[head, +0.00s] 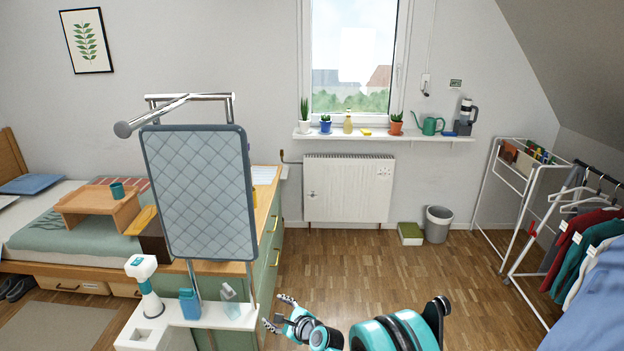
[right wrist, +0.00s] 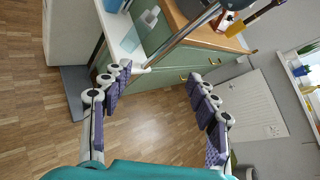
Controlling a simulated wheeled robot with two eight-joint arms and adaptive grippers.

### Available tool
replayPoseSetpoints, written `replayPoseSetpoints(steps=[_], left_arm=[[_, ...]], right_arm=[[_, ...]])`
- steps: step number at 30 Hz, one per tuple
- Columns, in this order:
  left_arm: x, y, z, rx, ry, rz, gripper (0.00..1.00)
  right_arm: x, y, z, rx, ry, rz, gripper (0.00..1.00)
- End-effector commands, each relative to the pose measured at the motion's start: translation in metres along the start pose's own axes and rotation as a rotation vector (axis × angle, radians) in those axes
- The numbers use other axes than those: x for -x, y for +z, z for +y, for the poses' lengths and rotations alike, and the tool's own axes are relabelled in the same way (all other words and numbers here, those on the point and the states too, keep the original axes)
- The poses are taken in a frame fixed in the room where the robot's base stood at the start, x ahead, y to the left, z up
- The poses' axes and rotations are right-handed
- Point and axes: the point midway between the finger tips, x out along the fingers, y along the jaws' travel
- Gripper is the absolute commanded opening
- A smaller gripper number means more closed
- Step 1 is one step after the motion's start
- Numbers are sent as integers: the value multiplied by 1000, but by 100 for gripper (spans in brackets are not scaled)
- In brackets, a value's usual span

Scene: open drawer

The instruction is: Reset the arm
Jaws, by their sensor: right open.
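My right gripper (head: 278,312) is at the bottom centre of the head view, over the wooden floor, pointing left. It is open and empty; both fingers show wide apart in the right wrist view (right wrist: 158,74). The green dresser (head: 268,266) with a wooden top stands to the left of and behind the gripper. Its green drawer fronts also show in the right wrist view (right wrist: 172,62), and those I see look flush. My left gripper is not in view.
A quilted upright board (head: 200,192) on a metal frame hides much of the dresser. A white stand (head: 222,318) with bottles is just left of the gripper. A drying rack (head: 520,190) and clothes rail are at right. The central floor is clear.

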Motion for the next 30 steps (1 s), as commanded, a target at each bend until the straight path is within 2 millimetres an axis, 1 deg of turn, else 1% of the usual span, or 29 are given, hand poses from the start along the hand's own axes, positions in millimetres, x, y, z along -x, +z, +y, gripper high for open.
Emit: replayPoseSetpoints(steps=[1,2,5,6,8,9,10,11,12,14,15,20,21,23,24,27,30], left_arm=[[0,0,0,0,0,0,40],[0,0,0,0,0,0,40],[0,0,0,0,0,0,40],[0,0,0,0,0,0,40],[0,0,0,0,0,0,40],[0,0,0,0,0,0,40],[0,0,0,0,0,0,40],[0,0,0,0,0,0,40],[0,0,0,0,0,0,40],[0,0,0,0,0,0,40],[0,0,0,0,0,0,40],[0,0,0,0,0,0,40],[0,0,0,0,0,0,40],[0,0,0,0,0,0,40],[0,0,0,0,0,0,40],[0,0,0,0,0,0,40],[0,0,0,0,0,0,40]], right_arm=[[15,6,-11,69,-1,21,60],[24,10,-17,118,1,34,60],[61,22,-36,312,16,89,60],[77,25,-42,394,26,113,60],[102,29,-50,516,43,148,60],[119,31,-54,595,57,171,60],[132,32,-57,656,67,189,60],[146,34,-59,715,80,205,60],[164,34,-61,792,99,228,60],[191,34,-62,910,130,262,60],[209,33,-62,986,153,283,60],[282,23,-53,1285,268,363,60],[300,19,-49,1358,301,381,60],[326,12,-42,1464,356,406,60],[343,7,-37,1534,395,421,60],[383,-7,-21,1697,500,452,60],[415,-22,-6,1833,601,470,60]])
